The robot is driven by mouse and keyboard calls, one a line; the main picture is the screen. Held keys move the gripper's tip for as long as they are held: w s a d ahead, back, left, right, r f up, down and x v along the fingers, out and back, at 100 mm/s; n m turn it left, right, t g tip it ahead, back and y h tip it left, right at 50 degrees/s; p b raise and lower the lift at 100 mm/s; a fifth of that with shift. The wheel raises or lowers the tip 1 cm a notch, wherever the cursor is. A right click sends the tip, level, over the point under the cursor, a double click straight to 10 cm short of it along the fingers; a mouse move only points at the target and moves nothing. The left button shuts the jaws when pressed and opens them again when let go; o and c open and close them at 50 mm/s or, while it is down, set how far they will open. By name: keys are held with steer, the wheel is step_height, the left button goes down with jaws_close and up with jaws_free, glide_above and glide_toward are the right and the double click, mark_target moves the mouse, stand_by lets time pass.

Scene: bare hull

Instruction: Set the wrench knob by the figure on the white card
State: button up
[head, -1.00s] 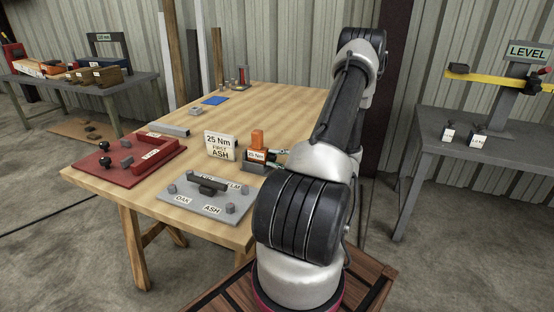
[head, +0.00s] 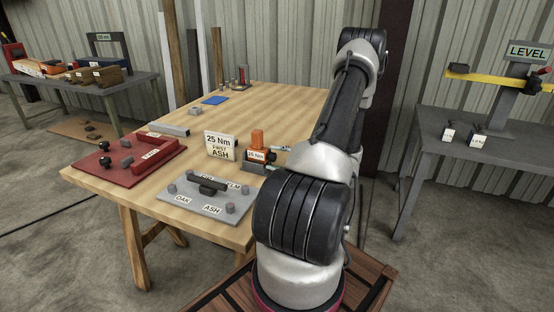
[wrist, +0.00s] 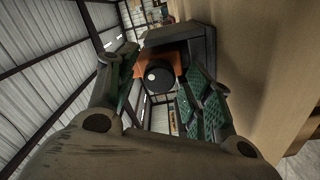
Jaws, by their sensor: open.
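The white card (head: 221,146) stands on the wooden bench and reads "25 Nm FIRST ASH". To its right is the orange wrench (head: 257,138) on a dark grey stand. A small window on its front reads "25 Nm". In the wrist view the wrench's black round knob (wrist: 158,77) with a white dot faces me, with orange body (wrist: 172,57) behind it. My gripper (wrist: 163,84) is open, with its green-padded fingers on either side of the knob. I cannot tell whether they touch it. In the head view my gripper (head: 281,151) is at the wrench's right, partly hidden by my arm.
A grey plate (head: 180,201) with posts and labels including OAK, ASH and ELM lies in front of the card. A red tray (head: 122,174) with black knobs is at the left. A blue pad (head: 215,100) lies farther back. A side table (head: 500,154) with a LEVEL sign stands right.

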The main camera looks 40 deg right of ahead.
steer(key=v, duration=1.2)
